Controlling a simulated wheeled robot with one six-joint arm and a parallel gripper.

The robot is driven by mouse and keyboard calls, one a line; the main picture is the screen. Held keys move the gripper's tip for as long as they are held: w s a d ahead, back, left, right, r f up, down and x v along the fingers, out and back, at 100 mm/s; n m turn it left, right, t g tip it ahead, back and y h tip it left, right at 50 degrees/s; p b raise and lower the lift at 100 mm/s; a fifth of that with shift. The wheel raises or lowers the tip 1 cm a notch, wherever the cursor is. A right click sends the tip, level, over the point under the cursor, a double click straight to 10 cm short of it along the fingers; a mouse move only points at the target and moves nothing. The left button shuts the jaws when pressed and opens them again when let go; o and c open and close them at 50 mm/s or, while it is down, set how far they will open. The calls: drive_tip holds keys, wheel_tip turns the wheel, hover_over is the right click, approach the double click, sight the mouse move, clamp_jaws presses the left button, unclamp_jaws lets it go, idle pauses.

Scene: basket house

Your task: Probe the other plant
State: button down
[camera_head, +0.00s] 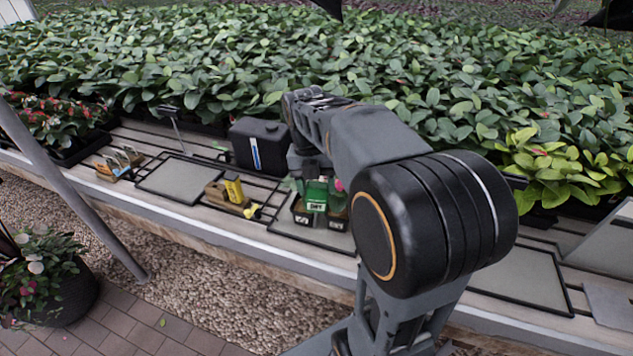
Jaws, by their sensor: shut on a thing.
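My gripper (311,172) points down over the bench, partly hidden by my arm. It is shut on a green block-like device (316,192) with a white label at its lower end. Below and beside it stand two small dark pots, a left pot (302,213) and a right pot (337,221), both with pale labels. They stand on a black-rimmed grey tray (283,225). Leaves there are mostly hidden, and I cannot tell whether the device's tip touches soil.
A wooden holder with a yellow device (234,190) stands left of the pots. A black canister (259,145) stands behind. An empty grey tray (180,181) and a wooden tool holder (118,164) lie farther left. Dense green plants (200,60) fill the back.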

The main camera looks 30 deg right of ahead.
drive_tip(key=shift+r, duration=0.1)
drive_tip(key=r+p, duration=0.8)
drive_tip(key=shift+d+r, duration=0.25)
idle(0.3)
drive_tip(key=shift+f, duration=0.15)
